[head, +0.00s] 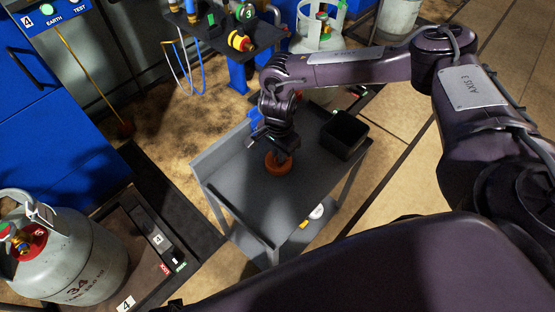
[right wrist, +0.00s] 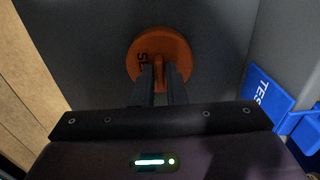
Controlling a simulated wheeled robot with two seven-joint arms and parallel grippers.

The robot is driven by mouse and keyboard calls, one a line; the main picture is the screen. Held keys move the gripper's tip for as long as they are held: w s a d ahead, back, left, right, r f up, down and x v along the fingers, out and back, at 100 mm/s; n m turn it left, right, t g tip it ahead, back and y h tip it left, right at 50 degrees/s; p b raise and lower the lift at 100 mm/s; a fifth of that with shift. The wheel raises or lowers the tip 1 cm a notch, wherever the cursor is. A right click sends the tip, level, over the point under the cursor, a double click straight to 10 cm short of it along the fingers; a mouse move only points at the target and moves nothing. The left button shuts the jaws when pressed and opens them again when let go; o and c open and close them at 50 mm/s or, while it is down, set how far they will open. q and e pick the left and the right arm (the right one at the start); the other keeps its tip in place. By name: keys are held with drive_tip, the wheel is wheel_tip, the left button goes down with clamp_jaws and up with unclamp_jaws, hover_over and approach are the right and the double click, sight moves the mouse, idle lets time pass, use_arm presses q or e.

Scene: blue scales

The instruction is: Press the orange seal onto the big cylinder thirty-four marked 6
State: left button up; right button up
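The orange seal (head: 277,165) is a round disc on the grey cart's top. In the right wrist view, the seal (right wrist: 150,45) has dark lettering and a raised orange grip. My right gripper (head: 287,150) points down at it, its fingers (right wrist: 162,75) close together with orange between them; they look shut on the raised grip. The big grey cylinder (head: 75,270) stands at the lower left, marked 34, with a red disc (head: 33,243) by its valve; the disc's digit is hard to read. My left gripper is not in view.
The grey cart (head: 225,185) also carries an open black bin (head: 345,135) and a blue item marked TES (right wrist: 268,100). Another pale cylinder (head: 318,30) stands at the back.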

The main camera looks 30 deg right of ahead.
clamp_jaws()
drive_tip(key=shift+r, duration=0.1)
drive_tip(key=shift+r+p, duration=1.5)
drive_tip(key=shift+r, duration=0.45)
